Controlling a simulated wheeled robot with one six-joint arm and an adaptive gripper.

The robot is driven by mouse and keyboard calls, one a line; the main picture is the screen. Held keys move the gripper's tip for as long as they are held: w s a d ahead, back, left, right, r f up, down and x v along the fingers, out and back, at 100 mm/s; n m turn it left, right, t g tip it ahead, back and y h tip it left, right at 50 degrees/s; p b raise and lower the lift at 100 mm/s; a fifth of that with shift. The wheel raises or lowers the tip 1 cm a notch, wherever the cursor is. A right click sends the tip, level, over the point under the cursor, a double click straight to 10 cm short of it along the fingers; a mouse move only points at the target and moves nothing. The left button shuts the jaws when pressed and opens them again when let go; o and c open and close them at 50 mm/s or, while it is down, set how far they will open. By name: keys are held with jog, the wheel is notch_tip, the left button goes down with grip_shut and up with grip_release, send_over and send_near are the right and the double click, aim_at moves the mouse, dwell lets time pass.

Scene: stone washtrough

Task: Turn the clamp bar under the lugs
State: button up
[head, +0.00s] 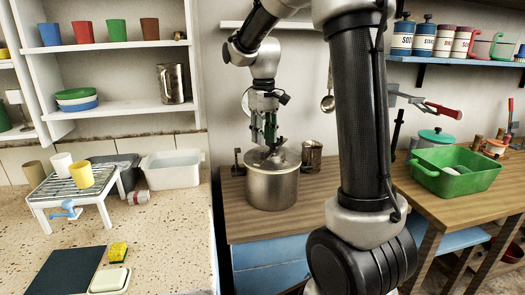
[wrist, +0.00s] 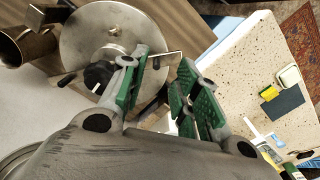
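A steel pot (head: 272,188) with a flat round lid stands on the wooden counter. The lid (wrist: 100,30) fills the upper left of the wrist view, with a black knob (wrist: 98,75) on it. A thin bar (wrist: 165,57) seems to run across the lid beside the knob, partly hidden by my finger. A grey bracket (wrist: 40,17), perhaps a lug, shows at the pot's rim. My gripper (head: 268,146) points down just above the lid. In the wrist view my gripper (wrist: 163,65) is open with a clear gap between its green pads. I cannot tell whether a finger touches the bar.
A metal mug (head: 312,156) stands close behind the pot to the right. A ladle (head: 328,90) hangs on the wall. A green basin (head: 455,170) is on the right counter. A speckled worktop (head: 150,235) with a white rack (head: 75,185) lies to the left.

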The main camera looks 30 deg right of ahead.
aim_at(262, 153)
jog(key=shift+n, duration=0.5)
jog(key=f, duration=0.2)
jog(key=w+f, duration=0.1)
jog(key=f, duration=0.2)
jog(key=shift+f, duration=0.35)
jog(key=shift+c, duration=0.4)
grip_shut()
